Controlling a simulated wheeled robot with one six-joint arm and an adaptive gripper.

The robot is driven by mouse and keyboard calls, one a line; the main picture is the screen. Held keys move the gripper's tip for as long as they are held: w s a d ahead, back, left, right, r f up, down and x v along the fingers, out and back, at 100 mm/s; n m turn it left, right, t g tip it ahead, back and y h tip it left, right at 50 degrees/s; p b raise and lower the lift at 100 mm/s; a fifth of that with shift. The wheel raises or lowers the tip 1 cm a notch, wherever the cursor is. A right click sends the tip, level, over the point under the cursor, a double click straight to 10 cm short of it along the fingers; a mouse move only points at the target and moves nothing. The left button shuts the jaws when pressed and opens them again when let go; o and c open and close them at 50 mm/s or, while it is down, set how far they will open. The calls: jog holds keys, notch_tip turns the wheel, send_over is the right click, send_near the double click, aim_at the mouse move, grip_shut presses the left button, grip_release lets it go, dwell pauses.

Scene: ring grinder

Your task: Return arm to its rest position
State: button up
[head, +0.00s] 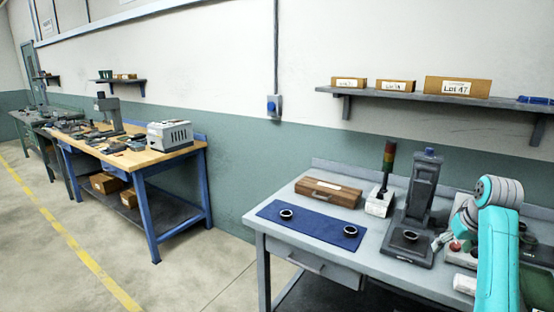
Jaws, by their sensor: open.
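My arm is turquoise and rises at the right of the head view, in front of the grey workbench (378,231). My gripper (438,243) is at the end of the arm, small in the picture, just right of the grinder's base; it looks open and empty. The ring grinder (422,195) is a dark upright machine on the bench, with a dark ring (410,236) on its base. A blue mat (318,230) carries one ring (286,214) at its left and another ring (350,231) at its right.
A brown wooden box (328,193) and a signal tower (387,168) stand behind the mat. A control box with a red button (455,246) is close to my gripper. A wall shelf (420,97) holds labelled boxes above.

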jog(key=s+a+f+t, duration=0.1)
jog(key=s+a+f, duration=0.15)
jog(key=f, duration=0.55)
jog(key=s+a+f, duration=0.1)
jog(key=a+f, duration=0.3)
jog(key=f, duration=0.4)
jog(key=s+a+f+t, duration=0.1)
jog(key=s+a+f, duration=0.15)
jog(key=f, duration=0.45)
jog(key=s+a+f+t, duration=0.3)
jog(key=s+a+f, duration=0.7)
jog(key=s+f, duration=0.25)
jog(key=s+a+r+t, duration=0.1)
jog(key=s+a, duration=0.3)
jog(key=s, duration=0.7)
jog(key=s+a+r+t, duration=0.1)
jog(key=s+a, duration=0.2)
jog(key=s, duration=0.7)
jog(key=s+a+r+n+t, duration=0.1)
jog(key=s+a+r+t, duration=0.2)
jog(key=s+r, duration=1.3)
jog(key=shift+s+a+r, duration=0.35)
jog(key=shift+s, duration=0.55)
